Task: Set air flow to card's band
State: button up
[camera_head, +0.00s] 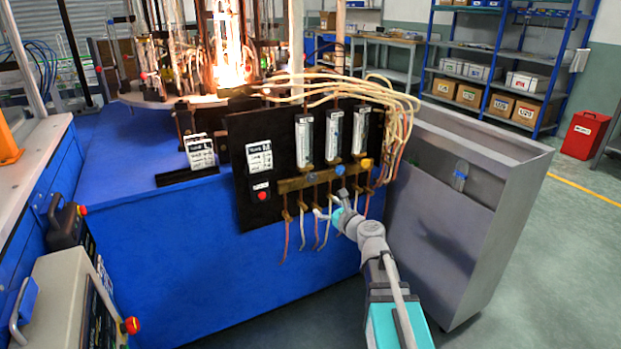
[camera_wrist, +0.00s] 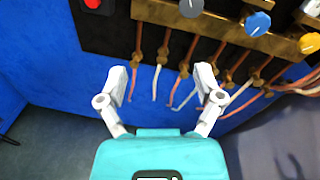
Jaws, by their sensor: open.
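The black gas panel (camera_head: 285,222) carries three upright glass flow meters; the left (camera_head: 303,141), middle (camera_head: 334,135) and right (camera_head: 361,130) tubes stand above a brass manifold (camera_head: 293,185). In the wrist view a grey knob (camera_wrist: 191,8), a blue knob (camera_wrist: 258,23) and an orange-yellow knob (camera_wrist: 310,43) sit along the manifold. A white card (camera_head: 259,157) is on the panel's left; its small print is unreadable, as are the tube scales. My gripper (camera_wrist: 160,82) is open and empty, below the manifold in front of the hanging hoses; it also shows in the head view (camera_head: 342,198).
A red button (camera_head: 260,188) sits below the panel card. More white cards (camera_head: 200,150) stand on the blue bench (camera_head: 120,160). A bright flame (camera_head: 232,70) burns behind the panel. Pale hoses arch over its right side. A grey metal cabinet (camera_head: 455,215) stands to the right.

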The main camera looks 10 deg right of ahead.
jog(key=m, duration=0.1)
jog(key=d+r+m+t+h, duration=0.1)
jog(key=w+d+m, duration=0.1)
jog(key=m, duration=0.1)
jog(key=shift+w+d+r, duration=0.1)
jog(key=shift+d+r, duration=0.15)
jog(key=shift+r, duration=0.05)
jog(key=shift+w, duration=0.1)
